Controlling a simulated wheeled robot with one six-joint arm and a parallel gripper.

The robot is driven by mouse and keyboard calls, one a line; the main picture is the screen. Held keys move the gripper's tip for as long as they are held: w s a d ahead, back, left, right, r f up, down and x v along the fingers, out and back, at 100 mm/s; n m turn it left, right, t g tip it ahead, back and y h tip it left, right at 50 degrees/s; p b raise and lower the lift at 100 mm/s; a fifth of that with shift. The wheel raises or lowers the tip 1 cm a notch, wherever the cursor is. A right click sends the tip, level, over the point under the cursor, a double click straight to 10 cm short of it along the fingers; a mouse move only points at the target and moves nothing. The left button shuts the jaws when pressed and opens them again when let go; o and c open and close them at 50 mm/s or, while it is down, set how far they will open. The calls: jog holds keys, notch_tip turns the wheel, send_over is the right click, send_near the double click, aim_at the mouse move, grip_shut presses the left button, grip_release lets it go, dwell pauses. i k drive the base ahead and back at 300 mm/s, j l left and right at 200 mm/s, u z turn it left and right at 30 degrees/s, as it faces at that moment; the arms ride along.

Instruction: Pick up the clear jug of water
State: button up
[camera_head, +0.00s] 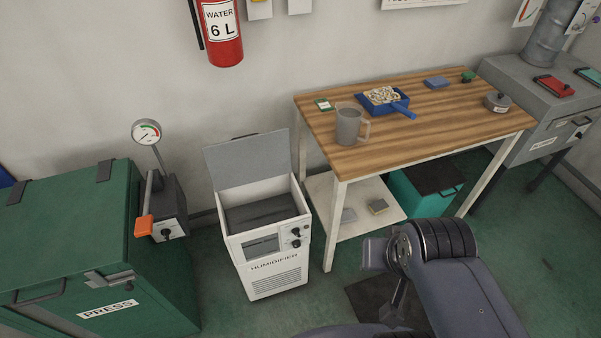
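The clear jug (349,126) stands upright on the wooden worktable (440,115), near its front left edge. It looks greyish and see-through, with a handle on its right side. I cannot make out the water level inside it. Links of my arm show at the lower right, in front of the table and below the jug. My gripper is not visible in this view.
A blue dustpan (404,109) holding pale scraps lies just behind the jug. A lidded metal pot (497,102) stands at the table's right. The humidifier (267,240), its lid raised, stands left of the table.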

aim_at(348, 119)
jog(key=i+l+u, duration=0.1)
jog(key=i+l, duration=0.15)
jog(key=i+l+u, duration=0.25)
jog(key=i+l, duration=0.25)
jog(key=l, duration=0.2)
jog(key=i+l+u, duration=0.1)
jog(key=l, duration=0.25)
jog(key=i+l+u, duration=0.15)
jog(key=i+l, duration=0.15)
jog(key=i+l+u, duration=0.1)
jog(key=l, duration=0.35)
jog(key=i, duration=0.1)
